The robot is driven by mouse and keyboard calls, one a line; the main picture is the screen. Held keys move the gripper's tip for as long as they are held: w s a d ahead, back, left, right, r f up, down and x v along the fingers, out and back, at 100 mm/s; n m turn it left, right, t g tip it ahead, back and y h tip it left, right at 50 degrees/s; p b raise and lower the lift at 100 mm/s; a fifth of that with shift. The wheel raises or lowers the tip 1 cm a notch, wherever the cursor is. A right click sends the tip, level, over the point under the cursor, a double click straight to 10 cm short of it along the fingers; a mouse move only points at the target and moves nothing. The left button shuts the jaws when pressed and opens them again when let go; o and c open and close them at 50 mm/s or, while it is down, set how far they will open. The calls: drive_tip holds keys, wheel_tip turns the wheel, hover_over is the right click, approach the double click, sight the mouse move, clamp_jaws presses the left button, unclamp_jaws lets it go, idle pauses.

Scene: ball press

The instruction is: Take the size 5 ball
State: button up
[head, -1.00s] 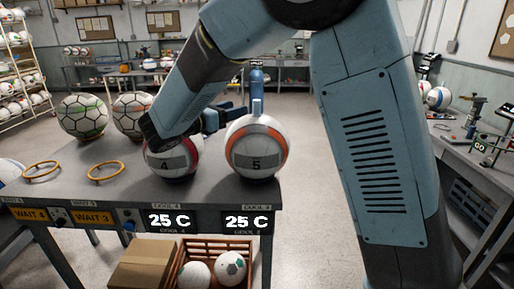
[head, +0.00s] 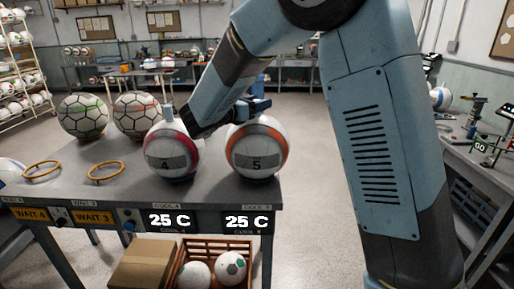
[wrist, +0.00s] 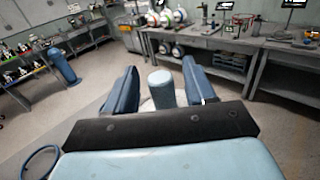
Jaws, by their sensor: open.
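The size 5 ball (head: 256,152), white with an orange ring and a dark "5" label, sits at the right end of the grey table. My gripper (head: 252,108) is at its top, coming from the left. In the wrist view, my gripper (wrist: 160,76) is open, with its blue fingers on either side of a pale upright peg (wrist: 160,90). The peg stands between the fingers with gaps on both sides. Most of the ball is hidden there by my gripper's body. The size 4 ball (head: 172,152), with a red ring, sits just left of the size 5 ball.
Two patterned balls (head: 84,115) (head: 135,113) stand behind, and two yellow rings (head: 106,170) lie on the left of the table. Both cool displays (head: 247,222) read 25 C. An orange crate (head: 215,248) with balls is below.

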clamp_jaws()
idle(0.5)
idle(0.9)
